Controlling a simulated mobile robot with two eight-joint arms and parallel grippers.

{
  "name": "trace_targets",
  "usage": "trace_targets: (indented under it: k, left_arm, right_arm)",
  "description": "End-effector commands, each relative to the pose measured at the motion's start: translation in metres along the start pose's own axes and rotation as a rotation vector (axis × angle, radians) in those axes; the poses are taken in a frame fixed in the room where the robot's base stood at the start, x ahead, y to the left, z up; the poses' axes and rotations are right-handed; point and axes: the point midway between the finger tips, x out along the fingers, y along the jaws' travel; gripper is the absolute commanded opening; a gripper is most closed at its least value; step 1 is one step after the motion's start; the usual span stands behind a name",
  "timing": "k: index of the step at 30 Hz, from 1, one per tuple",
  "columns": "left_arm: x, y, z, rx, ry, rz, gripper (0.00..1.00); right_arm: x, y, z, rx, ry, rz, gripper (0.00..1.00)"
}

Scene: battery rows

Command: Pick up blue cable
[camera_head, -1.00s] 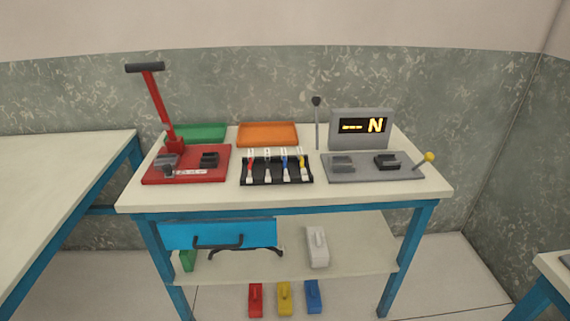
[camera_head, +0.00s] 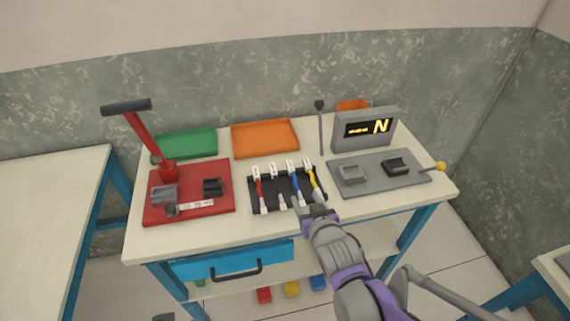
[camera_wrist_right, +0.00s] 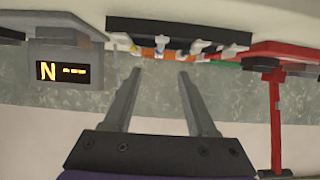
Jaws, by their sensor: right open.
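The blue cable (camera_head: 295,181) lies in the black holder (camera_head: 263,210) on the table, between a white cable (camera_head: 276,184) and a yellow cable (camera_head: 315,181). A red cable (camera_head: 259,188) lies at the holder's left end. My right gripper (camera_head: 308,203) is open and empty at the holder's front edge, close to the near ends of the blue and yellow cables. In the right wrist view its two fingers (camera_wrist_right: 158,88) are apart, with the holder (camera_wrist_right: 165,30) beyond them, upside down. Whether a finger touches a cable I cannot tell. My left gripper is not in view.
A red lever press (camera_head: 188,205) stands left of the holder. A grey plate (camera_head: 378,181) with a display (camera_head: 365,130) and a yellow-knobbed lever (camera_head: 438,167) stands right. Green (camera_head: 184,146) and orange (camera_head: 265,138) trays lie behind. A blue drawer (camera_head: 235,260) is below the tabletop.

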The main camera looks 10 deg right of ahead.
Motion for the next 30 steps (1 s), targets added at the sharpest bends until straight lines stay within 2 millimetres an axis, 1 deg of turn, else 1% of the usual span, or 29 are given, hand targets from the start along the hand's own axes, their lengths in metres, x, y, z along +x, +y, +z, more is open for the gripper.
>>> trace_targets:
  k: [1,4,9,12,17,20,25,27,30]
  left_arm:
    - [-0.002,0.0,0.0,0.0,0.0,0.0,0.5]
    - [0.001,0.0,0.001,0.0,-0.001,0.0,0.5]
    - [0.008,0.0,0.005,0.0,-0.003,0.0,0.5]
    - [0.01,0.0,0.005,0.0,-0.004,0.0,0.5]
    - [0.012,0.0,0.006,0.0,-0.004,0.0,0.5]
    - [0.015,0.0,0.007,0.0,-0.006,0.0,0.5]
    - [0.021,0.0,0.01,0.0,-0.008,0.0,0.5]
    - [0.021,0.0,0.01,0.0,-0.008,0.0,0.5]
    - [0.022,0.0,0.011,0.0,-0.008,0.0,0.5]
  right_arm:
    - [0.002,-0.001,-0.003,0.0,0.007,-0.002,0.57]
    - [0.012,-0.001,-0.004,0.0,0.012,-0.002,0.57]
    - [0.039,-0.001,-0.002,0.001,0.011,-0.002,0.57]
    - [0.051,-0.001,-0.003,0.001,0.01,-0.002,0.57]
    - [0.06,-0.001,-0.002,0.0,0.01,-0.002,0.57]
    - [0.072,0.0,-0.001,0.0,0.01,-0.001,0.57]
    - [0.098,0.0,0.001,0.001,0.01,-0.002,0.57]
    - [0.105,0.0,0.001,0.001,0.01,-0.002,0.57]
    - [0.109,0.0,0.0,0.001,0.01,-0.002,0.57]
